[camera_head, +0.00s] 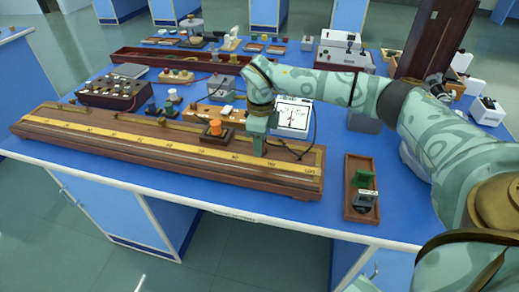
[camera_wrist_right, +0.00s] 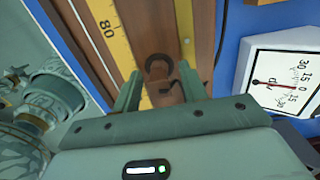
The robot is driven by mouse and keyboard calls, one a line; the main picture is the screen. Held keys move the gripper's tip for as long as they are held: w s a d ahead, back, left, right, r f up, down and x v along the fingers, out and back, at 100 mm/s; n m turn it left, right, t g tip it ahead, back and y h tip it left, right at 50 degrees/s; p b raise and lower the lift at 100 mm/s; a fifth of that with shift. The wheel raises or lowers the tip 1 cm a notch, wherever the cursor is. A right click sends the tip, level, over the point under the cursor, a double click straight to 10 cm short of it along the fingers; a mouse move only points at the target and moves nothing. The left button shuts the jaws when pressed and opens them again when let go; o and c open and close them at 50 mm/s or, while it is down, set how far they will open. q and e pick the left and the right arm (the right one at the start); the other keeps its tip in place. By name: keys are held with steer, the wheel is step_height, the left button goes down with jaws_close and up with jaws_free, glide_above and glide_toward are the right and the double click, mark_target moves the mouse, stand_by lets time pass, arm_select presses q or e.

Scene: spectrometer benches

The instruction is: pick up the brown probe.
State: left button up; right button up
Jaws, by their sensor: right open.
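A small dark brown piece with a curved, ring-like end, which looks like the brown probe (camera_wrist_right: 157,62), shows in the right wrist view over the long wooden board with the yellow scale (camera_wrist_right: 108,32). My right gripper (camera_wrist_right: 158,80) is open, with one finger on each side of this piece; I cannot tell whether they touch it. In the head view my right gripper (camera_head: 259,146) points down over the right part of the board (camera_head: 310,186) and hides the probe. My left gripper is not in view.
A white dial meter (camera_head: 292,116) stands just behind the gripper, with a dark cable beside it. An orange-topped piece (camera_head: 215,128) sits on the board to the left. A wooden tray (camera_head: 350,207) with small items lies to the right. The blue bench front is clear.

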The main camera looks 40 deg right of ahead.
steer(key=shift+r, duration=0.1)
jaws_close()
steer(key=shift+r, duration=0.1)
